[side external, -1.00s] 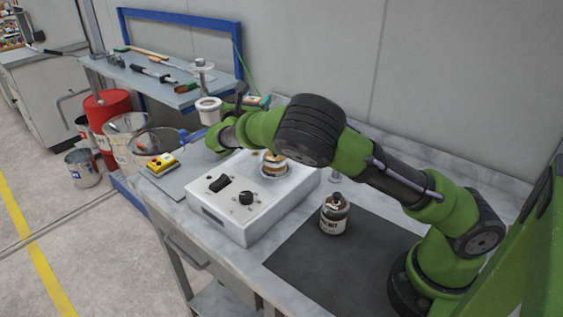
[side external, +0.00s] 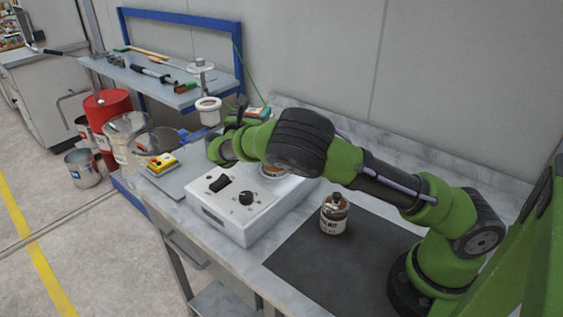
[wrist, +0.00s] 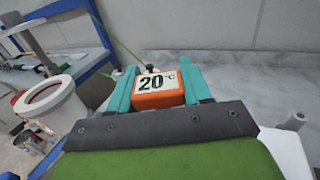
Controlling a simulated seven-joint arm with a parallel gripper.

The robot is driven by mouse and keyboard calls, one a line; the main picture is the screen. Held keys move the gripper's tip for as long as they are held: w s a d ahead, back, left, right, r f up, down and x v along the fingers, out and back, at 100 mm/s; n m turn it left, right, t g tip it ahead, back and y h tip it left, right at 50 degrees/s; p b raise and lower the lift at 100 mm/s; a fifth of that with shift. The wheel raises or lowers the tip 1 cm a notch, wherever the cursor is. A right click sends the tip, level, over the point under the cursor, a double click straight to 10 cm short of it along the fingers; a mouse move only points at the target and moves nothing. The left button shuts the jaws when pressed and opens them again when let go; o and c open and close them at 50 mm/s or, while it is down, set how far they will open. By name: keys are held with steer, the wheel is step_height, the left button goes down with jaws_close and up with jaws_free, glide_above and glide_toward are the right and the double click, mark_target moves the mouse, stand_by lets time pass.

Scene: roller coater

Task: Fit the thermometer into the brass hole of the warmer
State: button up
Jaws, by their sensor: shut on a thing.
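My gripper (wrist: 157,88) has teal fingers closed on both sides of the orange thermometer (wrist: 157,99), whose display reads 20 °C in the wrist view. The thermometer's lower part is hidden by the gripper. The warmer (side external: 232,219) is a white box with a black switch and a knob on the bench. My arm covers the warmer's rear. A vessel (side external: 268,172) on its top is mostly hidden behind my arm. The brass hole cannot be made out in either view.
A yellow control box (side external: 161,163) sits left of the warmer. A white cup on a stand (side external: 208,110) rises behind it; it fills the left of the wrist view. A grey wall backs the bench.

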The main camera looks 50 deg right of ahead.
steer(key=shift+f, duration=2.5)
stand_by(1.2)
steer(key=o, duration=1.1)
